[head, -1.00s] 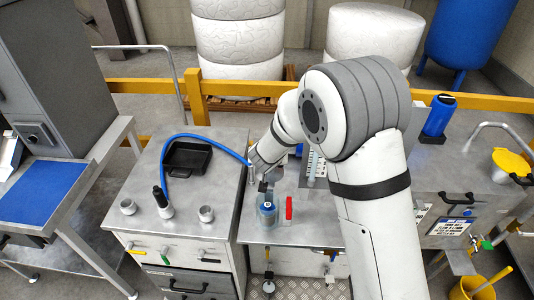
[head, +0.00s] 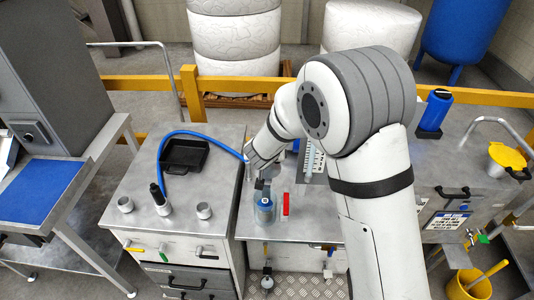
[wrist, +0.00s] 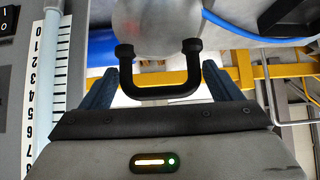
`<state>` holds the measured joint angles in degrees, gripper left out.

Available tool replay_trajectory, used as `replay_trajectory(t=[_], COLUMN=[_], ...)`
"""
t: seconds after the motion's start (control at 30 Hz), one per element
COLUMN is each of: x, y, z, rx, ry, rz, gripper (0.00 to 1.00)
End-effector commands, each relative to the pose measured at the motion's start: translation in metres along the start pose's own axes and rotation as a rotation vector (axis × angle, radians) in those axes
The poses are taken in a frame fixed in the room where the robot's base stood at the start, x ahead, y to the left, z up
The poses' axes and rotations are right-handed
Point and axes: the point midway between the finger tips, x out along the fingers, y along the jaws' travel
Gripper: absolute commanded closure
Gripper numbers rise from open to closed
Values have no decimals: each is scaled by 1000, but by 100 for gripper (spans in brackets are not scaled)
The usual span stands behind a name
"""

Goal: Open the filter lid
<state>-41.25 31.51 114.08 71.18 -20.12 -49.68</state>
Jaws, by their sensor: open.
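My gripper (head: 263,184) is open, low over the middle bench. A clear upright cylinder with a blue part inside (head: 265,212), which looks like the filter, stands just below it. In the wrist view, a black U-shaped handle (wrist: 158,92) on a rounded grey, shiny cover (wrist: 157,25), apparently the filter lid, lies between my two spread fingers (wrist: 162,86). Gaps show on both sides of the handle, so the fingers do not grip it. In the head view my wrist hides most of the handle.
A red upright piece (head: 285,204) stands close right of the cylinder. A scale plate (head: 314,160) rises behind it. A left cabinet carries a black tray (head: 185,155), a blue hose (head: 190,132) and small cups. A yellow rail (head: 240,85) runs behind.

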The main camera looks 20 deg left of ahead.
Motion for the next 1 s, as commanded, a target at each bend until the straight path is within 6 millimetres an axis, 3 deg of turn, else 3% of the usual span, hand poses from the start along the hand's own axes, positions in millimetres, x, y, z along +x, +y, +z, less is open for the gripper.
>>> replay_trajectory(t=[0.2, 0.4, 1.0], x=[-37, -57, -62], y=[0, 0, 3], z=[0, 1, -2], rx=[1, 0, 6], ry=[1, -2, 1], rz=[-2, -1, -7], gripper=[16, 16, 16])
